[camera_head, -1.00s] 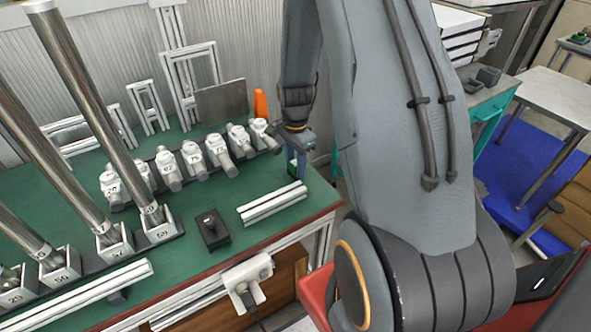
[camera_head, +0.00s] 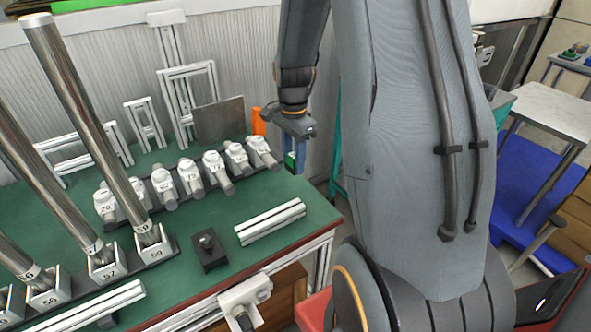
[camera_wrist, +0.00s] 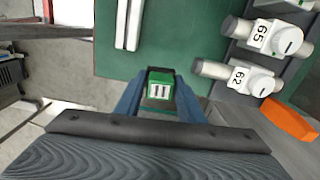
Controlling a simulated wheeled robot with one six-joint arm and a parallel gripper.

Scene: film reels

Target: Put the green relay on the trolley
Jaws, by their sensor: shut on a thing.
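The green relay (camera_wrist: 160,88) is a small green block with a pale, dark-marked face. In the wrist view it sits between the two blue fingers of my gripper (camera_wrist: 158,100), which is shut on it. In the head view my gripper (camera_head: 295,160) hangs over the right end of the green bench, right of the numbered white units; the relay is mostly hidden there. A pale-topped table on legs (camera_head: 552,108) stands at the right over blue flooring; I cannot tell whether it is the trolley.
The green bench (camera_head: 290,235) holds a row of numbered white units (camera_head: 190,175), tall metal tubes (camera_head: 85,120), white rails (camera_head: 270,222) and a black block (camera_head: 209,248). An orange object (camera_head: 258,121) stands behind the units. My arm blocks much of the right side.

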